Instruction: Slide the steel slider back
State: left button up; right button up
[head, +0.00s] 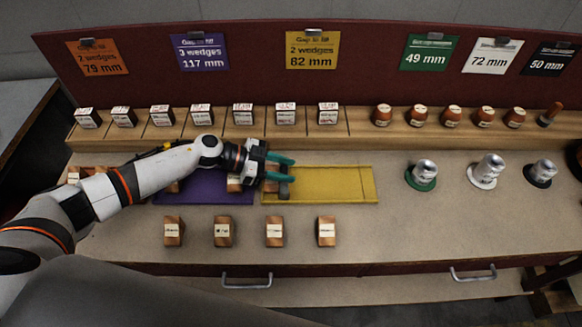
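My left gripper (281,168) reaches in from the left and is above the left end of the yellow mat (330,188). Its two teal fingers point right and stand apart, with a gap between them. A small dark grey metal piece (284,188), which looks like the steel slider, sits at the mat's left end just below the fingers. The gripper hides part of it, and I cannot tell whether the fingers touch it.
The purple mat (205,197) lies left, partly under my arm, with wooden blocks on it. Several blocks (274,231) stand in front, and more stand on the back ledge (300,130). Metal cylinders on green (421,184), white and black discs stand right. The bench between them is clear.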

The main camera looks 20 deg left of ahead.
pick_arm(q)
jog(key=shift+x, duration=1)
pick_arm(e)
jog(key=shift+w+r, duration=0.15)
jog(key=shift+w, duration=0.55)
pick_arm(q)
grip_shut()
pick_arm(e)
jog(key=shift+s, duration=0.3)
